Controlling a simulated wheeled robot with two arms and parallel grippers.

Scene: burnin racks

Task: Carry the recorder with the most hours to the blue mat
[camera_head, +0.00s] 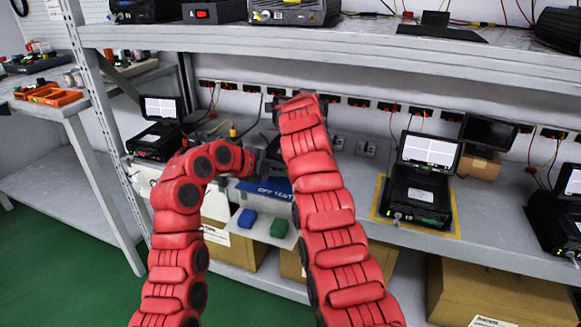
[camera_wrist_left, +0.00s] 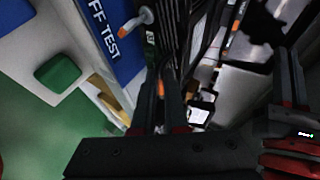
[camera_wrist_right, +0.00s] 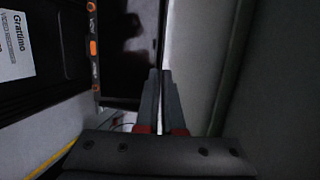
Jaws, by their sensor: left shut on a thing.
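My left gripper (camera_head: 262,160) is near the blue mat (camera_head: 270,189) lettered "OFF TEST"; the mat also shows in the left wrist view (camera_wrist_left: 126,61). There its fingers (camera_wrist_left: 160,95) are close together on a black recorder (camera_wrist_left: 176,38) with orange marks. In the head view my arms hide most of this recorder. My right gripper (camera_wrist_right: 161,95) is behind my right arm in the head view. In the right wrist its fingers are nearly together beside a dark panel; whether they hold its edge is unclear. Another recorder (camera_head: 416,195) stands on the right, screen raised. Screen hours are unreadable.
More recorders stand at the left (camera_head: 154,140) and far right (camera_head: 560,222) of the shelf. A green block (camera_head: 278,228) and a blue block (camera_head: 246,218) lie on a white surface below the mat. Cardboard boxes (camera_head: 490,295) are underneath; an upper shelf (camera_head: 370,48) overhangs.

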